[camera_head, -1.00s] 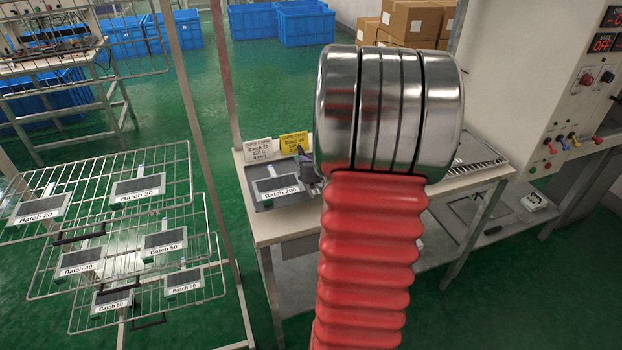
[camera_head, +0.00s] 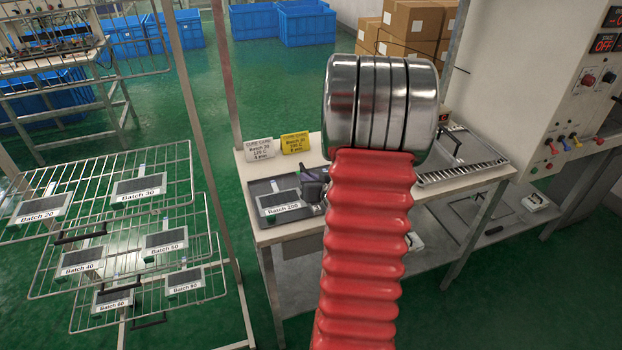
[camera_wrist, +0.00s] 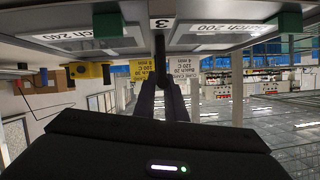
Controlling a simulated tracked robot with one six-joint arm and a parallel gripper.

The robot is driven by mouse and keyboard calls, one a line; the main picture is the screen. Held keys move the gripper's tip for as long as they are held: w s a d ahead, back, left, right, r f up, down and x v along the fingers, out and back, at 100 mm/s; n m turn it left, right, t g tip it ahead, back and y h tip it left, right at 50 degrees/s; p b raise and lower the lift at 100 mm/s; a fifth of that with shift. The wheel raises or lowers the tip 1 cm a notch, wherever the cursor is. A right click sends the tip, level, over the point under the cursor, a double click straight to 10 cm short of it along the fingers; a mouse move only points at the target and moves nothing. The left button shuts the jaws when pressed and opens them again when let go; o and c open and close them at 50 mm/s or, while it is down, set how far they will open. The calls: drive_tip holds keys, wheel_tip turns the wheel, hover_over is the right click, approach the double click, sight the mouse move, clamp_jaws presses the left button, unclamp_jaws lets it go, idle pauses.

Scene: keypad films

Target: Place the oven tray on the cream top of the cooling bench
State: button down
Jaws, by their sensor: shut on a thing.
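The dark oven tray (camera_head: 262,187) hangs over or on the left part of the bench in the head view. It carries a film marked Batch 200 (camera_head: 280,202); its right part is hidden behind my arm. My gripper (camera_head: 312,188) is at the tray, largely hidden there. In the wrist view, which looks upside down, my gripper (camera_wrist: 160,85) is shut on the tray's handle (camera_wrist: 160,58); the tray's underside edge and labels Batch 240 and Batch 200 fill the top. The bench's cream top (camera_head: 262,237) shows at its front left. I cannot tell whether the tray touches it.
Two cards, white (camera_head: 259,150) and yellow (camera_head: 295,143), stand at the bench's back. A ribbed metal plate (camera_head: 462,170) lies on the bench's right part. A wire rack (camera_head: 95,185) with several films stands left. A control cabinet (camera_head: 545,90) is at right.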

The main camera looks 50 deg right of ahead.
drive_tip(key=shift+f, duration=0.2)
drive_tip(key=c, duration=1.8)
unclamp_jaws()
drive_tip(key=shift+s+a+r, duration=0.1)
drive_tip(key=shift+s+r, duration=0.1)
drive_tip(key=shift+s, duration=0.1)
drive_tip(key=v, duration=1.1)
drive_tip(key=shift+s+a, duration=0.1)
